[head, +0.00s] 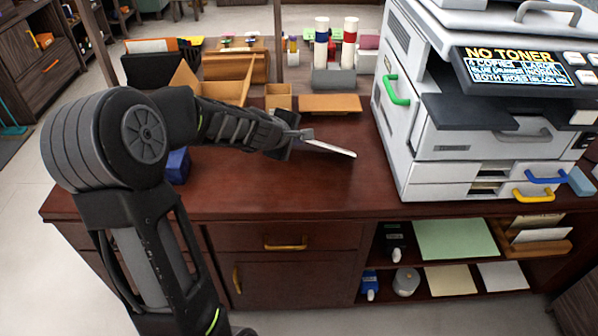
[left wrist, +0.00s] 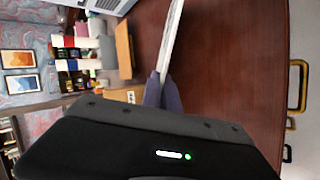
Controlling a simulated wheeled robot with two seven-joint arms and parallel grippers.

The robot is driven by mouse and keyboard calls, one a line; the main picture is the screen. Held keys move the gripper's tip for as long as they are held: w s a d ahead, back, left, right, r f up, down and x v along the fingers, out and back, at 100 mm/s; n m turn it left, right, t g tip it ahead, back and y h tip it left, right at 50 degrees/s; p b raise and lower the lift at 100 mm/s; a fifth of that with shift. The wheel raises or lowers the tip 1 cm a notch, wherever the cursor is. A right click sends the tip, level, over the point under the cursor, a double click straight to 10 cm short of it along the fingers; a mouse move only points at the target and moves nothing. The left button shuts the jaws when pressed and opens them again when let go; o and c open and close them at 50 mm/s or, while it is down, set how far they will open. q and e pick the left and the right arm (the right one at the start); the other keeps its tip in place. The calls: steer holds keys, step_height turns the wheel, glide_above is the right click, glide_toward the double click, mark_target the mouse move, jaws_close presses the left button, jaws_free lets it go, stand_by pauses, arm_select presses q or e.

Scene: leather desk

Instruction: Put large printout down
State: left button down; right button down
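A thin white printout (head: 331,149) is held edge-on above the desk, so its face is not visible in the head view. My left gripper (head: 303,135) is shut on one end of it. In the left wrist view the printout (left wrist: 173,35) extends away from the left gripper's fingertips (left wrist: 163,88) as a narrow white strip. The dark red-brown desk top (head: 250,185) lies under it; I cannot tell whether the sheet touches the desk. My right gripper is not in view.
A copier (head: 425,130) reading "NO TONER" stands at the right. Wooden organizers (head: 330,103), a cardboard box (head: 225,90) and toner tubes (head: 349,45) line the back. A blue object (head: 177,166) sits near my left arm. The front middle of the desk is clear.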

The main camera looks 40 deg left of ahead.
arm_select(q)
steer(key=c, duration=1.8)
jaws_free()
steer(key=shift+r, duration=0.1)
steer(key=p+v, duration=0.3)
steer(key=v, duration=0.5)
steer(key=shift+p, duration=0.3)
